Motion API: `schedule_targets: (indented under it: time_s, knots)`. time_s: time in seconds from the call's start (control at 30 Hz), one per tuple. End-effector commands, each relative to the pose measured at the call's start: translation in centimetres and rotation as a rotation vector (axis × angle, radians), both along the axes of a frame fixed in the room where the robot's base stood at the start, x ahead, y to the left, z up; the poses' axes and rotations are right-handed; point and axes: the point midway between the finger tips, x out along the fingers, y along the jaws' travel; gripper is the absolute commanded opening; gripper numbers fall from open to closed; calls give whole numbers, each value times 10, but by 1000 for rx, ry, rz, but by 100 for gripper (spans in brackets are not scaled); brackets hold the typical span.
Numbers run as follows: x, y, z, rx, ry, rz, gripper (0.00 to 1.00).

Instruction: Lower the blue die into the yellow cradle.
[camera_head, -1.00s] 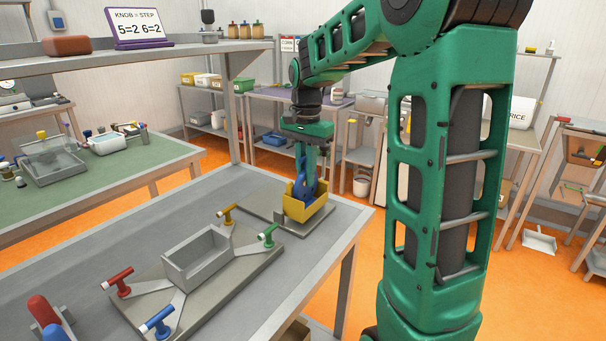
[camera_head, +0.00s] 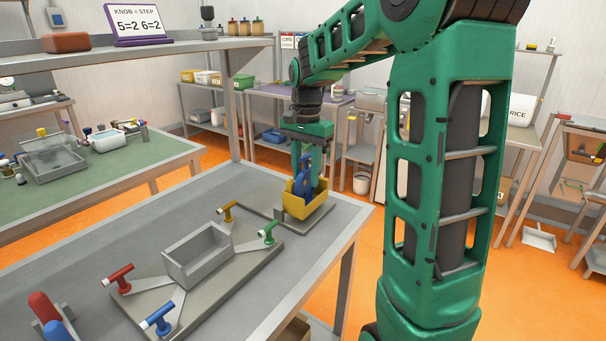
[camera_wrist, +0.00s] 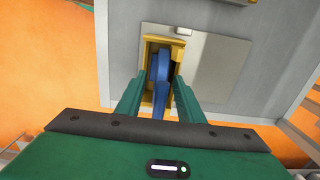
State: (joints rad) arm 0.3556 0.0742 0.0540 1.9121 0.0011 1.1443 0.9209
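The blue die (camera_head: 306,165) stands with its lower part inside the yellow cradle (camera_head: 306,209), and its upper part rises above the walls. In the wrist view the die (camera_wrist: 163,65) lies within the cradle (camera_wrist: 148,48), seen from above. How it meets the cradle floor is hidden. My gripper (camera_head: 308,176) points down over the cradle. In the wrist view its two green fingers (camera_wrist: 159,88) are spread on either side of the die's upper part, with a gap showing beside the die.
A grey open box (camera_head: 197,262) on a plate stands left of the cradle. Around it are red (camera_head: 119,278), blue (camera_head: 158,318), yellow (camera_head: 228,211) and green (camera_head: 267,233) knobs. A shelf (camera_head: 150,52) runs above the bench. A sign (camera_head: 138,22) reads "KNOB = STEP 5=2 6=2".

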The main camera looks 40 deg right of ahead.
Motion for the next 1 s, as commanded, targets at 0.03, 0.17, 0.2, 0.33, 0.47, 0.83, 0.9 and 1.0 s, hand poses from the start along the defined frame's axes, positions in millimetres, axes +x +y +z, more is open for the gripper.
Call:
schedule_targets:
  time_s: [0.03, 0.17, 0.2, 0.33, 0.47, 0.83, 0.9, 1.0]
  knots:
    - [0, 0, 3, -1, -1, 0, 34]
    - [1, 0, 17, -2, -4, 0, 34]
    - [1, 0, 24, -1, -5, 0, 34]
    - [2, -1, 50, -2, -6, 0, 34]
    - [2, 0, 73, -3, -4, 0, 34]
    - [2, 0, 107, -2, -2, 0, 34]
    - [2, 0, 107, -2, -1, 0, 34]
    - [2, 0, 107, -2, -1, 0, 34]
